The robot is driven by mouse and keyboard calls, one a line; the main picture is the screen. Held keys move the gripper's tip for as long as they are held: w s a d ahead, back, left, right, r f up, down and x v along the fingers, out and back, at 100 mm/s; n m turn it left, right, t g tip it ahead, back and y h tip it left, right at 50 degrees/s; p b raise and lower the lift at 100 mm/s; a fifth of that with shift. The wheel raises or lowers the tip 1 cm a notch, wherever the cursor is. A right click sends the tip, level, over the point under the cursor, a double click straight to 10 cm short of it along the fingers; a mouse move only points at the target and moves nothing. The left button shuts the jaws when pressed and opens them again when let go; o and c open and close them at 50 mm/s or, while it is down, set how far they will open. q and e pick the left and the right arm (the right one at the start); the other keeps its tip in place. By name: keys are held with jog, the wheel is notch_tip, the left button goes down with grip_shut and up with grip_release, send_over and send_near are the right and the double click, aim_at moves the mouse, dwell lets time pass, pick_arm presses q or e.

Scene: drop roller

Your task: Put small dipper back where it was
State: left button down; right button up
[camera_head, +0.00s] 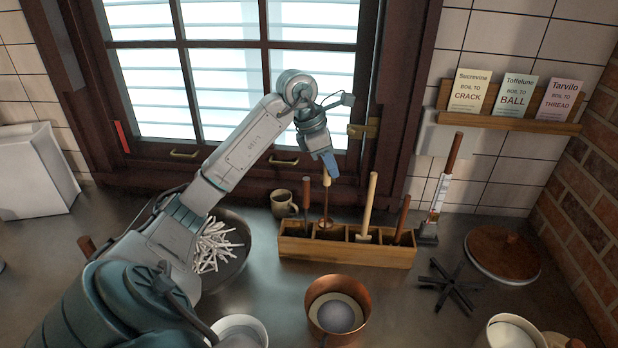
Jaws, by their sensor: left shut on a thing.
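My left gripper (326,169) is shut on the upper end of the small dipper (325,200). The dipper has a light wooden handle and a thin shaft, and it hangs about upright. Its lower end is over or in the second compartment from the left of the wooden rack (347,254); I cannot tell if it touches the bottom. Other tools stand in the rack: a dark-handled one (306,198) at the left, a pale-handled one (369,205) and a brown-handled one (402,218) to the right. My right gripper is not in view.
A mug (284,204) stands behind the rack's left end. A copper pot (338,326) is in front. A pan of white sticks (235,215) is left, partly behind my arm. A thermometer (441,190), black trivet (454,286) and round wooden lid (502,253) are right.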

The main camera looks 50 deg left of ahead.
pick_arm(q)
jog(key=f+p, duration=0.1)
jog(key=f, duration=0.2)
jog(key=f+p, duration=0.2)
jog(key=f, duration=0.1)
jog(key=f+p, duration=0.1)
jog(key=f, duration=0.2)
jog(key=shift+w+d, duration=0.25)
jog(key=shift+w, duration=0.15)
jog(key=shift+f, duration=0.4)
jog(key=c, duration=1.3)
grip_release()
jog(key=shift+r, duration=0.1)
jog(key=shift+c, duration=0.2)
jog(key=shift+r, duration=0.2)
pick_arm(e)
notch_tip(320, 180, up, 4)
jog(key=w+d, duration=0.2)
pick_arm(q)
jog(key=shift+s+a+r, duration=0.1)
jog(key=shift+r, duration=0.05)
jog(key=b, duration=0.4)
send_near(328, 185)
jog(key=shift+w+f, duration=0.55)
jog(key=shift+f, duration=0.35)
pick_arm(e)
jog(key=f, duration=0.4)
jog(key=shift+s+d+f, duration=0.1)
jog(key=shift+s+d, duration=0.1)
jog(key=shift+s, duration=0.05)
